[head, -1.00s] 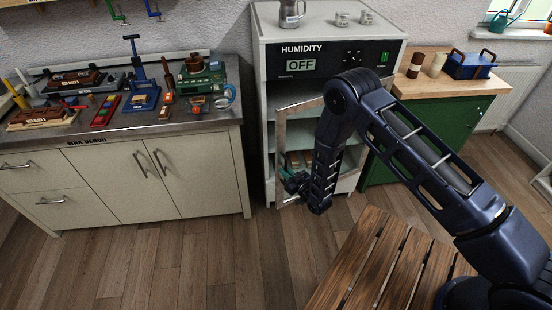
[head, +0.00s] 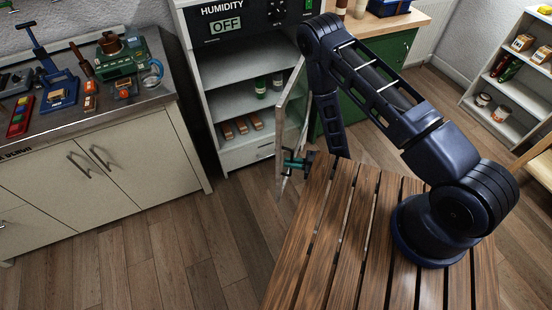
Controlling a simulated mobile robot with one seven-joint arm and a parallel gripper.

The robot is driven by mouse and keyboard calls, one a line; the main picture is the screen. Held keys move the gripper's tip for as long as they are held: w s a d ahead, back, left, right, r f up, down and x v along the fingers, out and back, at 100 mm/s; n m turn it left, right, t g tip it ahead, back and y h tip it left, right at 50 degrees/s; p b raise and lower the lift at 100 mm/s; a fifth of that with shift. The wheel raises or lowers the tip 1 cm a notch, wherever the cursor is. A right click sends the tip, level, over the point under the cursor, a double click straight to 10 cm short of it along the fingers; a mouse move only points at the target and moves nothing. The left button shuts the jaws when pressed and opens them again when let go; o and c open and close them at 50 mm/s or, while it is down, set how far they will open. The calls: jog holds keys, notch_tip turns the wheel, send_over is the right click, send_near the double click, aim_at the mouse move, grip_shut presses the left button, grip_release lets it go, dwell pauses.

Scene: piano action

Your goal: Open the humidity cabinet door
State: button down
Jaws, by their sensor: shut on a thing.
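The humidity cabinet (head: 205,105) stands at the upper middle, its panel reading "HUMIDITY" and "OFF". Its door (head: 291,118) is swung outward toward me, seen nearly edge-on at the right side of the opening. The shelves inside show, with several small brown blocks (head: 241,126) on a lower shelf and small bottles (head: 261,87) above. My gripper (head: 291,163), with teal fingers, is at the lower free edge of the door and is shut on it, apparently at the handle. The exact grip is too small to make out.
A wooden slatted surface (head: 340,235) lies close below the gripper and door. A workbench (head: 100,120) with tools stands left. A green cabinet (head: 393,50) is behind my arm, and open shelving (head: 510,90) is at right. The floor before the cabinet is clear.

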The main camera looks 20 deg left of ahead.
jog(key=w+d+n+g+h, duration=0.2)
jog(key=w+d+n+g, duration=0.15)
jog(key=d, duration=0.85)
jog(key=w+d+n+g+h, duration=0.2)
jog(key=w+d+g, duration=0.25)
jog(key=d, duration=0.85)
jog(key=w+a+v, duration=0.1)
jog(key=v, duration=2.2)
jog(key=shift+w, duration=0.35)
jog(key=shift+d+r, duration=0.1)
jog(key=shift+r, duration=0.05)
jog(key=c, duration=1.6)
grip_release()
jog(key=shift+c, duration=0.2)
jog(key=shift+d, duration=0.1)
